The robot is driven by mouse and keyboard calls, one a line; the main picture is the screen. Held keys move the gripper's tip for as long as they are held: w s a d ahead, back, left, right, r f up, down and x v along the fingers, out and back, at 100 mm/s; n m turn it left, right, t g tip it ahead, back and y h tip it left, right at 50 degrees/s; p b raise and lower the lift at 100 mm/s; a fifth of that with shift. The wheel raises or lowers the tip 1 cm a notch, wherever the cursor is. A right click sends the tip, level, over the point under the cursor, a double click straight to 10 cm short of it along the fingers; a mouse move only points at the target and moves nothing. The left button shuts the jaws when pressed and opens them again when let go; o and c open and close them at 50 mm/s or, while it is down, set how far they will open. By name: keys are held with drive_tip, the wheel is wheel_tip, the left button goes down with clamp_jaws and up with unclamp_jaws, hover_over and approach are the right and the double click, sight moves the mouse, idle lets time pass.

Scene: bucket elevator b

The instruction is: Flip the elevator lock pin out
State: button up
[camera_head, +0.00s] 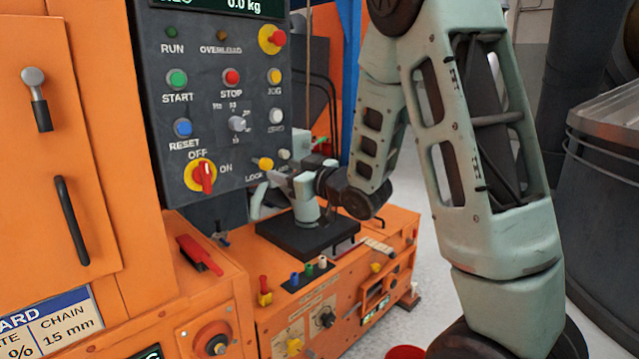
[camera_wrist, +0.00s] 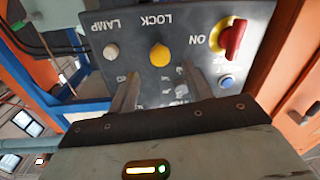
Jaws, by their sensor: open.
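The lock pin is a yellow round knob marked LOCK (camera_head: 263,164) at the lower right of the dark control panel (camera_head: 215,110). In the wrist view the panel appears upside down, and the knob (camera_wrist: 159,56) shows just beyond my fingertips, between their lines. My gripper (camera_wrist: 158,82) is open, with one finger on each side and nothing between them. In the head view my gripper (camera_head: 270,186) is in front of the panel's lower right, close to the knob. I cannot tell whether either finger touches the panel or knob.
The red OFF/ON switch (camera_head: 204,177) on its yellow plate is left of the knob. A pale LAMP button (camera_wrist: 111,51) is on the other side. A dark block (camera_head: 300,236) on the orange cabinet lies below my gripper. A red-handled lever (camera_head: 200,254) is at lower left.

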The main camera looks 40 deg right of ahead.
drive_tip(key=s+d+b, duration=0.1)
drive_tip(key=s+b, duration=0.9)
drive_tip(key=shift+s+b, duration=0.4)
idle(0.4)
drive_tip(key=a+f+n+g, duration=0.1)
drive_tip(key=a+f+g, duration=0.8)
drive_tip(key=a+f, duration=0.8)
drive_tip(key=s+a+f+n+g+h, duration=0.1)
drive_tip(key=s+a+f+n+g, duration=0.15)
drive_tip(key=s+a+g, duration=0.6)
drive_tip(key=s+a+f+n+g, duration=0.1)
drive_tip(key=s+a+f, duration=0.3)
drive_tip(key=s, duration=0.9)
wheel_tip(320, 180, up, 22)
drive_tip(key=a+p, duration=0.1)
drive_tip(key=p, duration=2)
drive_tip(key=shift+w+f, duration=0.15)
drive_tip(key=shift+w, duration=0.05)
